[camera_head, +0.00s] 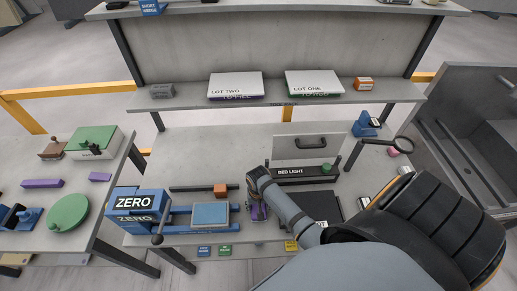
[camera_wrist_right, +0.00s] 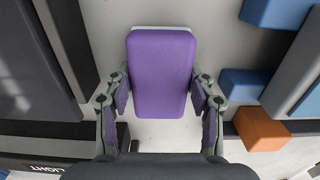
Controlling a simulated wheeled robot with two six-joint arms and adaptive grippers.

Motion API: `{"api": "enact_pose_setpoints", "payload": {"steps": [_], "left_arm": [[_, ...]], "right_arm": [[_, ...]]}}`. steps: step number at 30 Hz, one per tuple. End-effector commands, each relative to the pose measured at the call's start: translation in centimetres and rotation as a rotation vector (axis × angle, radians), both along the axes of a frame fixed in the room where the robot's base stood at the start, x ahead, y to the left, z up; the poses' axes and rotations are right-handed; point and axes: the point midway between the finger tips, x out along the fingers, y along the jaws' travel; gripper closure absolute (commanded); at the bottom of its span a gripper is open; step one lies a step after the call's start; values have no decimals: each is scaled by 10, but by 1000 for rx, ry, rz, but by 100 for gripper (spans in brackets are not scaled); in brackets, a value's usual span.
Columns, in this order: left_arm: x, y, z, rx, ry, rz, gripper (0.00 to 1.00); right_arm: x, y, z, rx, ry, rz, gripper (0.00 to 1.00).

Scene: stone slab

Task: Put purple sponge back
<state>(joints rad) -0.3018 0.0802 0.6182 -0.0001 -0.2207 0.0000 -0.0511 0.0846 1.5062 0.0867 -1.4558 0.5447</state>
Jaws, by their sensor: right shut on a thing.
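My right gripper (camera_head: 258,209) reaches over the stone bench between the blue-framed device and the bed light. In the right wrist view, its two fingers (camera_wrist_right: 160,98) are shut on the long sides of a purple block, which I take to be the purple sponge (camera_wrist_right: 160,65). The sponge has rounded corners and a pale strip along its far edge. In the head view only a small purple part of the sponge (camera_head: 257,214) shows under the gripper. I cannot tell whether the sponge touches the bench. My left gripper is not in view.
Close by stand a blue ZERO box (camera_head: 137,206), a light blue pad (camera_head: 210,214), an orange block (camera_head: 220,190) and the BED LIGHT unit (camera_head: 305,172). The shelf (camera_head: 190,102) holds LOT TWO and LOT ONE boxes. A left table has a green disc (camera_head: 68,213) and purple bars (camera_head: 42,183).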

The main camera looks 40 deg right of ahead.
Motion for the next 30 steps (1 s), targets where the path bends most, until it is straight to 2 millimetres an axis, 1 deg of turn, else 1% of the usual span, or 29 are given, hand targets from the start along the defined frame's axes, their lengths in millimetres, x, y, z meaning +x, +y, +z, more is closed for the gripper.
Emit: {"api": "enact_pose_setpoints", "payload": {"steps": [5, 6, 11, 19, 23, 26, 30], "left_arm": [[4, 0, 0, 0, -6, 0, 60], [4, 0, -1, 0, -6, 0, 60], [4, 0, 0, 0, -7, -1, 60], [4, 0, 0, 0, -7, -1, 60], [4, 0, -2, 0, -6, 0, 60], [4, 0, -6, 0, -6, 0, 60], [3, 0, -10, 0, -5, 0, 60]], "right_arm": [[0, 0, -2, 0, 1, 0, 74], [0, 0, -2, 0, 0, 0, 43], [0, 0, -2, 0, 0, 0, 22], [0, 0, -2, -1, 1, 0, 22], [1, 0, 5, -1, -3, 0, 22], [1, -1, 22, -2, -5, 1, 22], [1, 0, 58, -1, -5, 1, 22]]}}
